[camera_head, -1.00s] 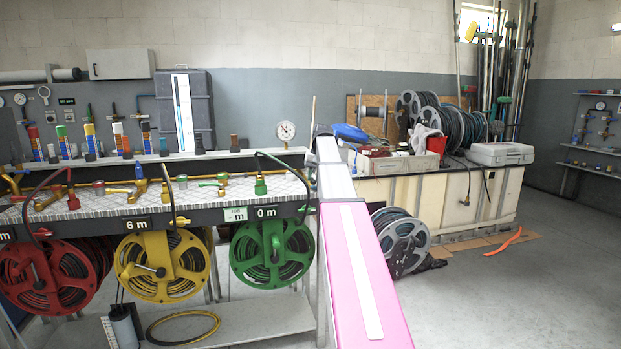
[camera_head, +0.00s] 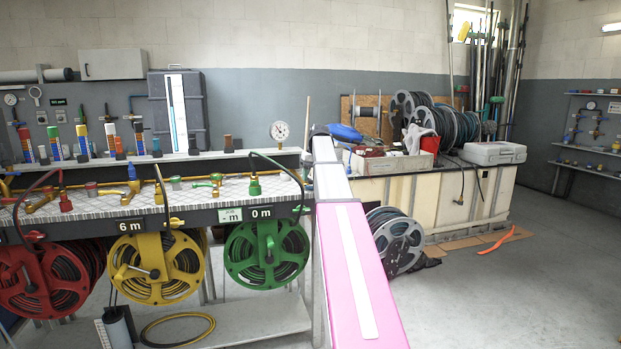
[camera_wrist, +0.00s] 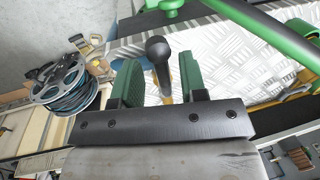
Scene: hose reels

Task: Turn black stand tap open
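In the wrist view, a black ball-ended lever (camera_wrist: 157,50), apparently the black stand tap's handle, rises between my gripper's two green fingers. A yellowish shaft shows below the ball. My gripper (camera_wrist: 158,80) is open, with one finger on each side of the lever. The ball looks closer to the left finger; I cannot tell whether they touch. In the head view, my pink and white arm reaches away toward the right end of the hose bench. The gripper and the tap cannot be made out there.
A patterned metal bench top (camera_head: 100,205) carries several taps and hoses, including a green tap (camera_head: 254,186). A green hose reel (camera_head: 240,262) hangs below. A green pipe (camera_wrist: 262,35) crosses close by in the wrist view. A grey reel (camera_head: 400,246) stands right of my arm.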

